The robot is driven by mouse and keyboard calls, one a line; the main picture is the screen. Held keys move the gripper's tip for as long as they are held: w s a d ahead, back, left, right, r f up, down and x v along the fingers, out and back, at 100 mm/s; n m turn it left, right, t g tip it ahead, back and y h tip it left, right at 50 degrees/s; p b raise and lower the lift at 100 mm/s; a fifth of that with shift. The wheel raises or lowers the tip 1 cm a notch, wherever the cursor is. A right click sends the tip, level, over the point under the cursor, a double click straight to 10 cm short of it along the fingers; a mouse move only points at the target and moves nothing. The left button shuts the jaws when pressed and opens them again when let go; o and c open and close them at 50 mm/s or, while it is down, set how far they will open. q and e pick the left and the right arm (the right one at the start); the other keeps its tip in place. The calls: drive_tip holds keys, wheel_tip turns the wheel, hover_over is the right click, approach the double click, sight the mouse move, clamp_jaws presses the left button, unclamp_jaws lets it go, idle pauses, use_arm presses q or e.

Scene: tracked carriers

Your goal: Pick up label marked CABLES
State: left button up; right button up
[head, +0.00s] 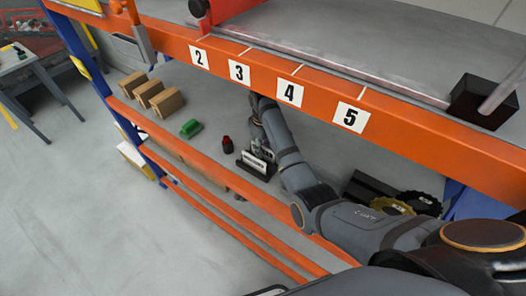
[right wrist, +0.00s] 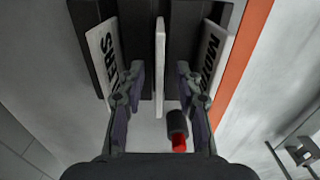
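A black holder (head: 246,166) stands on the lower shelf and carries upright white labels. In the right wrist view, a label at left (right wrist: 104,58) shows letters ending in "LERS". A label at right (right wrist: 211,58) shows letters beginning with "MU". A middle label (right wrist: 160,62) is seen edge-on, so its writing cannot be read. I cannot see the word CABLES anywhere. My right gripper (right wrist: 160,75) is open, with one finger on each side of the middle label and gaps between. It also shows in the head view (head: 257,147) at the holder. My left gripper is not in view.
A small black and red item (head: 227,145) stands beside the holder. A green item (head: 191,128) and brown boxes (head: 166,102) lie farther left. Dark round parts (head: 420,202) lie at right. An orange beam (head: 350,118) numbered 2 to 5 runs above my right arm.

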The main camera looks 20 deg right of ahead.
drive_tip(key=shift+w+f, duration=0.1)
drive_tip(key=shift+f, duration=0.05)
clamp_jaws()
drive_tip(key=shift+r, duration=0.4)
wheel_tip(320, 180, up, 3)
drive_tip(key=shift+r+b, duration=0.2)
drive_tip(key=shift+b, duration=0.7)
wheel_tip(320, 180, up, 6)
drive_tip(key=p, duration=0.4)
drive_tip(key=shift+f, duration=0.15)
